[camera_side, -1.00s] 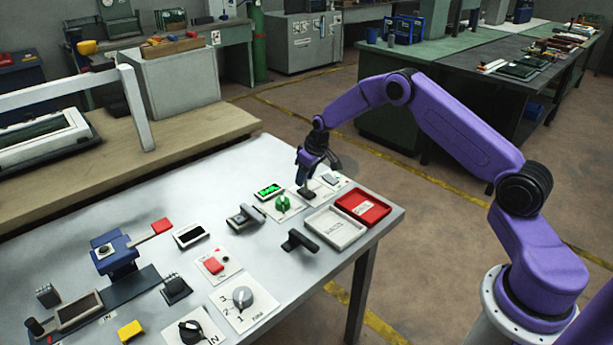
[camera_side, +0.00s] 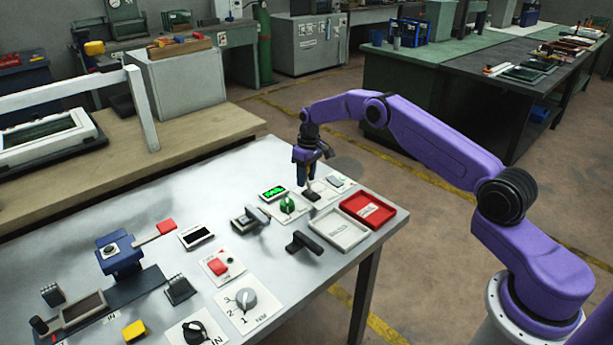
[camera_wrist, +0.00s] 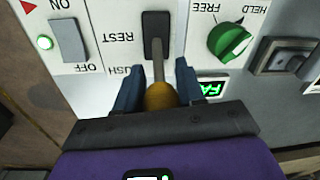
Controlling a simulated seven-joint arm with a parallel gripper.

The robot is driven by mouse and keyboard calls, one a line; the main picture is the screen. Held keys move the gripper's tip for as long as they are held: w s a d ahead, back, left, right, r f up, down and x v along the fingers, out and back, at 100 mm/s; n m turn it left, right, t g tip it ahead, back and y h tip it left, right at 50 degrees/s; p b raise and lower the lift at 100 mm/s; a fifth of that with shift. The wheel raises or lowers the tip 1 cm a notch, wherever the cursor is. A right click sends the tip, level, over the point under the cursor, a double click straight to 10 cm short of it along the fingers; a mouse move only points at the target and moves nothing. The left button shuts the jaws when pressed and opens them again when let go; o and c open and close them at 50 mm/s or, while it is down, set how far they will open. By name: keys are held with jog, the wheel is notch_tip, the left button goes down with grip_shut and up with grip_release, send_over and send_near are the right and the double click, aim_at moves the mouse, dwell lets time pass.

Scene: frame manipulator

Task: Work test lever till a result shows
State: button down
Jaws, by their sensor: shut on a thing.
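The test lever (camera_wrist: 157,68) is a thin grey rod rising from a dark slot in a white plate, with an orange-yellow knob (camera_wrist: 160,97) at its end. REST is printed beside the slot, and a partly hidden word ending in USH is nearer my gripper. My gripper (camera_wrist: 160,90) has its blue fingers on either side of the knob and is shut on it. In the side view my gripper (camera_side: 309,186) stands over the lever plate. A small display (camera_wrist: 221,87) is lit with green letters beginning FA; my gripper hides the rest. The lit display (camera_side: 273,192) also shows in the side view.
A green knob (camera_wrist: 231,42) marked FREE and HELD is on the other side. White (camera_side: 338,229) and red (camera_side: 368,210) trays stand near the table edge.

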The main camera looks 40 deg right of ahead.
jog(key=c, duration=0.8)
grip_release()
jog(key=shift+r, duration=0.1)
jog(key=r, duration=1.1)
jog(key=d+r, duration=0.1)
jog(key=r, duration=0.5)
jog(key=shift+s+d, duration=0.1)
jog(key=shift+s, duration=0.05)
